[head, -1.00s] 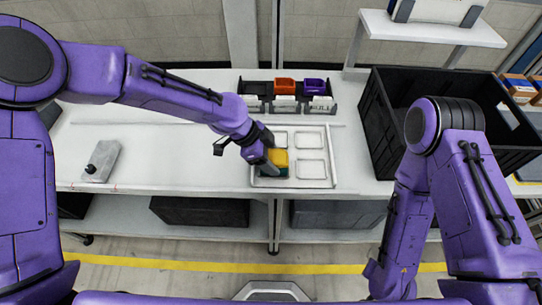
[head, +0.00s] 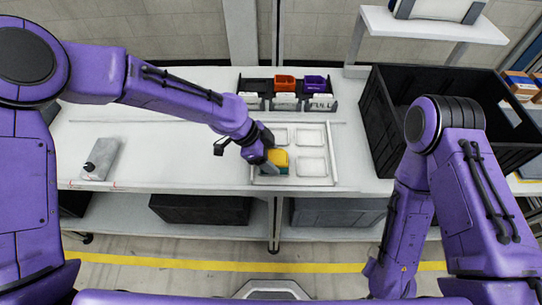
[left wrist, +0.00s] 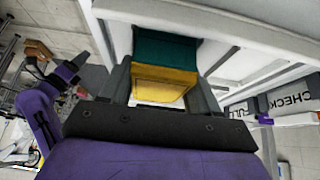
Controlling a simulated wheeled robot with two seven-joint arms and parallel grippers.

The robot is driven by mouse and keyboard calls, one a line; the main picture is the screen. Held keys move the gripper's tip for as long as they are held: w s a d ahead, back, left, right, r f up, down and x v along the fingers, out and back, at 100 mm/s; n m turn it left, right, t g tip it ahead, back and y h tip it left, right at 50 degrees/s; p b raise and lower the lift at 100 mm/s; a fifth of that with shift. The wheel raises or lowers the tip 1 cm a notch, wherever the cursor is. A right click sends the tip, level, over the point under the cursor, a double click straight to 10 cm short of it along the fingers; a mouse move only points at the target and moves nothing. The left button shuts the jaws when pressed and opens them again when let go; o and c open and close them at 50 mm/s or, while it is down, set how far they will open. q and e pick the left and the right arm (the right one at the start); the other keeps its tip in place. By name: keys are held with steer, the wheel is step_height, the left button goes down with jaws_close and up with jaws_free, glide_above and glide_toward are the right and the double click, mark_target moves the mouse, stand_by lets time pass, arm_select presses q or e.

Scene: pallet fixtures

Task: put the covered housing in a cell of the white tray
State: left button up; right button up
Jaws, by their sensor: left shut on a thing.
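The covered housing, a teal body with a yellow cover (head: 279,157), is at the near-left cell of the white tray (head: 334,184). My left gripper (head: 271,164) is shut on it from the left and above. In the left wrist view the yellow cover (left wrist: 163,84) sits between the two fingers, with the teal body (left wrist: 166,47) beyond it. White tray walls are close around it. I cannot tell whether its underside rests on the cell floor. The other tray cells in view look empty. My right gripper is not in view.
A large black crate (head: 385,130) stands to the right. A grey device (head: 100,159) lies at the left of the table (head: 180,150), with free surface between.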

arm_select(q)
steer(key=o, duration=1.2)
steer(key=shift+r, duration=0.1)
steer(key=b+v, duration=0.1)
steer(key=v, duration=0.9)
steer(key=shift+a+r+b, duration=0.1)
steer(key=shift+a+b, duration=0.05)
steer(key=shift+b, duration=0.15)
steer(key=shift+a, duration=0.1)
